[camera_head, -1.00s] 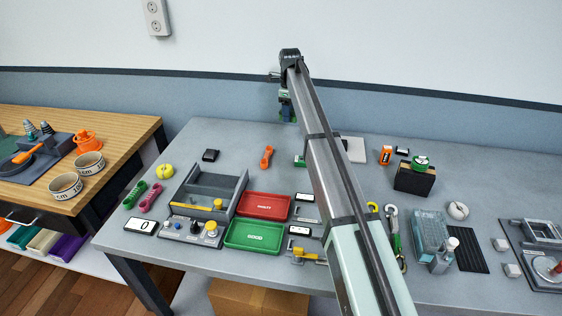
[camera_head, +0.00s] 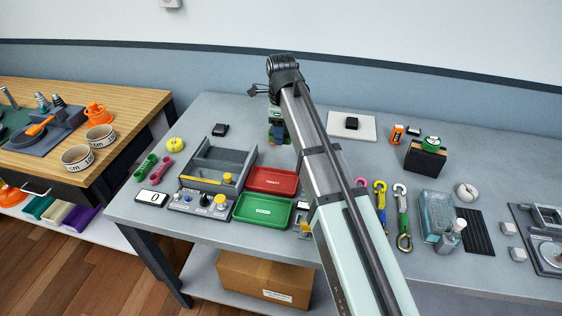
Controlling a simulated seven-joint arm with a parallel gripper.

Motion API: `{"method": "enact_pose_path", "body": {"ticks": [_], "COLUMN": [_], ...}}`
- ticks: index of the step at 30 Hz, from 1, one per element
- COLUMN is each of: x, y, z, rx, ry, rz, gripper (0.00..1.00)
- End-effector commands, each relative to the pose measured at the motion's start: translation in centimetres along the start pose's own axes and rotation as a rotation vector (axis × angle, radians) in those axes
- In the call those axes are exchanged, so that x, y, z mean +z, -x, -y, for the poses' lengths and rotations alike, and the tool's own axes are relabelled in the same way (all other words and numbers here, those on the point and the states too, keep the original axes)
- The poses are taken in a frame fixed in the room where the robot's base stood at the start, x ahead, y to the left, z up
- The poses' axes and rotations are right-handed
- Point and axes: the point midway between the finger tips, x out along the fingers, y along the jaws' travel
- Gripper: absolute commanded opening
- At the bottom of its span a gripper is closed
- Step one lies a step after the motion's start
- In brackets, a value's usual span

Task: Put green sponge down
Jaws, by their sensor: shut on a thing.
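My gripper (camera_head: 277,132) hangs from the arm's end, left of the arm links, over the back middle of the grey table (camera_head: 340,160). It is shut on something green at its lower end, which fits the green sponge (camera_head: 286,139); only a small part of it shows. The gripper and arm hide the rest, and I cannot tell whether it touches the table. An orange tool partly shows behind the fingers.
Left of the gripper are a grey divided bin (camera_head: 228,158), a red tray (camera_head: 272,180) and a green tray (camera_head: 262,210). A pale board (camera_head: 365,126) with a black item lies behind the arm. The back left tabletop is fairly clear.

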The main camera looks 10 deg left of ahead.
Motion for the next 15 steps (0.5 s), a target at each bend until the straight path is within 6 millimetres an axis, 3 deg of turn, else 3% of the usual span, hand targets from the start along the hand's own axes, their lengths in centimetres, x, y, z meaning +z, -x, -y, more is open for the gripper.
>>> {"method": "enact_pose_path", "body": {"ticks": [15], "x": [-0.1], "y": [-6.1], "z": [-0.1], "rx": [0.000], "ry": [0.008], "rz": [0.000], "gripper": [0.22]}}
